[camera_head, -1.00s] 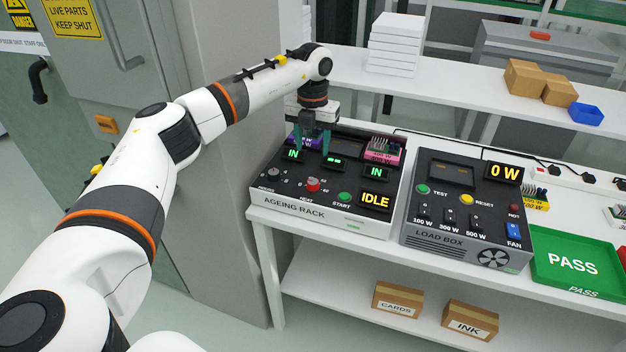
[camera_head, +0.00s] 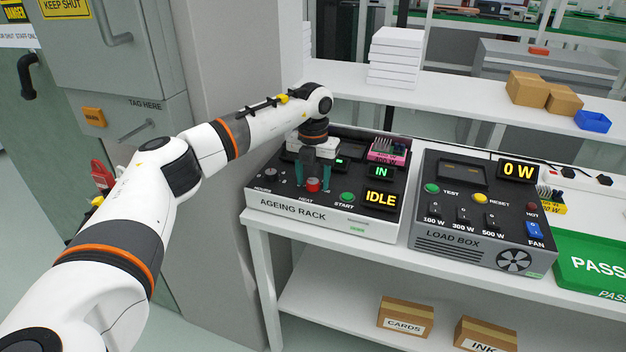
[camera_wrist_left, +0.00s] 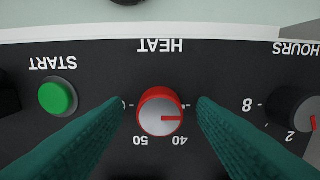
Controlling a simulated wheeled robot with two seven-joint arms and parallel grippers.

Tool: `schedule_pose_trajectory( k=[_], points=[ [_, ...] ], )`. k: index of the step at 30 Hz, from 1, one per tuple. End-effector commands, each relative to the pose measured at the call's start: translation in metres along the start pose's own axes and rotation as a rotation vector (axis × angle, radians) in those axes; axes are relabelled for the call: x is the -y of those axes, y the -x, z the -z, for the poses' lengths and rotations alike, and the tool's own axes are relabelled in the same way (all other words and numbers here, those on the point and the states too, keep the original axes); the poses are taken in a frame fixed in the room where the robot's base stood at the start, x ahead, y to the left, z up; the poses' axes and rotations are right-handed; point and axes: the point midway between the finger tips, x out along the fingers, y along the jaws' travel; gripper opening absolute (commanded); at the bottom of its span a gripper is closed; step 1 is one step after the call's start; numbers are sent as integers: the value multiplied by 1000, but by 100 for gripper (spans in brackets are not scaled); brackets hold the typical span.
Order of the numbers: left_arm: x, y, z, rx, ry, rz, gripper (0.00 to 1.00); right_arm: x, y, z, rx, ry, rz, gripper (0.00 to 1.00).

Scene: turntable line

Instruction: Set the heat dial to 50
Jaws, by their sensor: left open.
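The heat dial (camera_head: 313,185) is a red knob with a pale face on the front of the ageing rack (camera_head: 275,203). In the left wrist view the heat dial (camera_wrist_left: 160,112) appears upside down. Its red pointer line points to the picture's right, towards a tick beside the right finger. The 50 and 40 labels lie on the picture's lower side, and the pointer is on neither. My left gripper (camera_head: 313,182) is open and pointing down, one finger on each side of the dial. Gaps show between fingers and knob in the left wrist view.
The green START button (camera_head: 347,197) and the black hours dial (camera_head: 270,173) flank the heat dial closely. The display (camera_head: 380,199) reads IDLE. The load box (camera_head: 475,245) stands to the right, beside the green PASS tray (camera_head: 570,283).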

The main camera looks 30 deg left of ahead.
Motion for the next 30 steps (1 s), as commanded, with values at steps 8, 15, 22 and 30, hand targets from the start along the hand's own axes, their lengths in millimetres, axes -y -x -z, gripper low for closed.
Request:
schedule_pose_trajectory(
  k=[8, 15, 22, 30],
  points=[
    [0, 0, 0, 0, 0, 0, 18, 0, 0, 0, 0, 0, -1, 36],
    [0, 1, 0, 0, -8, 0, 7, -2, 1, -1, 1, -1, -2, 36],
    [0, 2, 0, 1, -83, 1, 7, -3, 8, -2, 1, -2, -4, 36],
    [0, 3, 0, 1, -289, 0, 7, -3, 22, -3, 1, -2, -4, 36]
  ],
)
